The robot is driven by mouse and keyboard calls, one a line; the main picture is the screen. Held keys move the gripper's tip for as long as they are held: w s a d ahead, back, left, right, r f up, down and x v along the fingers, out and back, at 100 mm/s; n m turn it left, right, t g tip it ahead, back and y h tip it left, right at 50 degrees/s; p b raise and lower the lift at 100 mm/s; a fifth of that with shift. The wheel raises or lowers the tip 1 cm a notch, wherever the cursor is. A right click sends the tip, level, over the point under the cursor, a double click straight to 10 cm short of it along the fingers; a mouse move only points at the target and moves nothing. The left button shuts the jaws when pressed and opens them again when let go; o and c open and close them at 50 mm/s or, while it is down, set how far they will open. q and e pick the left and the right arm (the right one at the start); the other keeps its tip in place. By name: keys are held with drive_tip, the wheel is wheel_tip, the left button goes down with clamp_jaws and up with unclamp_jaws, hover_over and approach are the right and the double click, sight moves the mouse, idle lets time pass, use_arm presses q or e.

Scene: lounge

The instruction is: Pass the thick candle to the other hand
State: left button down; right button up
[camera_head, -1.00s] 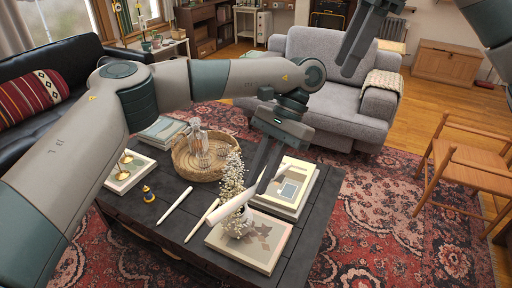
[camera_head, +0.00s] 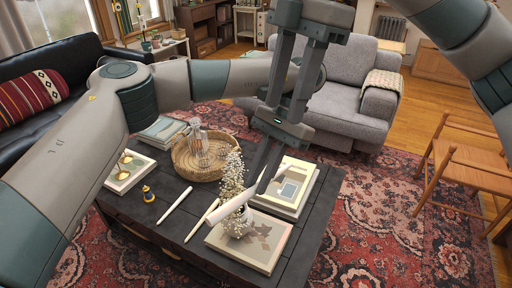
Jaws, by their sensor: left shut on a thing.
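The thick candle (camera_head: 226,207) is a short white cylinder. My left gripper (camera_head: 258,184) is shut on it and holds it tilted, in front of the vase of small white flowers (camera_head: 232,176) in this view. My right gripper (camera_head: 283,110) reaches down from the top of the view with its two fingers apart and nothing between them. Its fingertips overlap my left wrist in the picture, above and to the right of the candle. Whether they touch cannot be told.
The dark coffee table (camera_head: 150,212) carries a woven tray (camera_head: 180,163) with glassware, books (camera_head: 290,188), two thin white sticks (camera_head: 176,205), and a small yellow-and-dark item (camera_head: 149,194). A grey armchair (camera_head: 350,75) stands behind, a wooden chair (camera_head: 468,165) at right.

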sight(246, 193)
drive_tip(key=s+a+f+n+t, duration=0.1)
drive_tip(key=a+f+n+t, duration=0.2)
drive_tip(key=f, duration=0.7)
drive_tip(key=shift+s+a, duration=0.3)
drive_tip(key=shift+a, duration=0.65)
drive_tip(key=shift+f, duration=0.1)
drive_tip(key=x, duration=1.1)
drive_tip(key=shift+w+f, duration=0.1)
drive_tip(key=shift+f, duration=0.25)
clamp_jaws()
use_arm(q)
drive_tip(key=c, duration=1.6)
unclamp_jaws()
drive_tip(key=shift+r, duration=0.1)
